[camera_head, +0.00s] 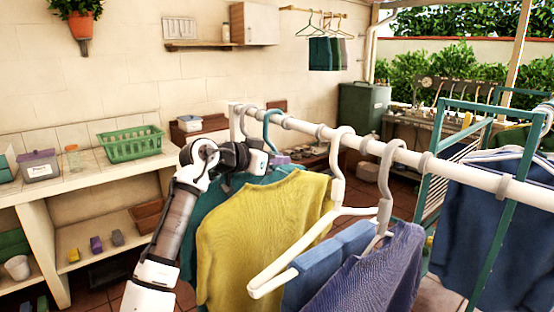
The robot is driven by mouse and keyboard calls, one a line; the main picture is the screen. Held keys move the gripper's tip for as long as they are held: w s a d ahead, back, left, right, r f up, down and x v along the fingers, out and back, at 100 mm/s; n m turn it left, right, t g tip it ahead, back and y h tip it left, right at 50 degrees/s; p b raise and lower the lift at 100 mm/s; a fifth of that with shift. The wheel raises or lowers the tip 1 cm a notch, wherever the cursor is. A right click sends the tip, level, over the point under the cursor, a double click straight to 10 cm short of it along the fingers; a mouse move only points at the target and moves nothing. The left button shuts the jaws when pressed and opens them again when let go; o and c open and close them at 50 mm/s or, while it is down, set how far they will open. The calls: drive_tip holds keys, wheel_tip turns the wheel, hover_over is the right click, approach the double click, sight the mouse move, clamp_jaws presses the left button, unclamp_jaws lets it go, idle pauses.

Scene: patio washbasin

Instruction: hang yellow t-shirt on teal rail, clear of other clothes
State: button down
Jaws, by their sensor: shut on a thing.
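The yellow t-shirt (255,238) hangs in the foreground, below the white rail (365,148). My gripper (276,160) is at the upper left edge of the t-shirt, close under the white rail. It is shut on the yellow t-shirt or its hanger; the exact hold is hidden. A teal hook (270,118) is over the rail just above my gripper. A teal garment (196,210) shows behind the yellow one, partly hidden by my arm. A teal frame (430,160) stands at the right; which bar is the teal rail is unclear.
Right of the yellow t-shirt, a white hanger (290,268), a blue garment (330,262) and a purple garment (375,270) crowd close. Dark blue clothes (480,225) hang at the far right. A tiled counter with a green basket (133,146) stands left.

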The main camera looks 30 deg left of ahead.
drive_tip(key=shift+r+p, duration=1)
drive_tip(key=shift+r, duration=0.55)
drive_tip(key=shift+s, duration=0.1)
drive_tip(key=shift+s+a+f, duration=0.1)
drive_tip(key=shift+s, duration=0.15)
drive_tip(key=f+v, duration=0.2)
drive_tip(key=v, duration=0.9)
drive_tip(key=s+f+v, duration=0.1)
drive_tip(key=f+v, duration=0.2)
drive_tip(key=v, duration=0.9)
drive_tip(key=s+a+f+p+v, duration=0.1)
drive_tip(key=f+v, duration=0.1)
drive_tip(key=v, duration=0.9)
drive_tip(key=shift+f, duration=0.35)
drive_tip(key=shift+s, duration=0.15)
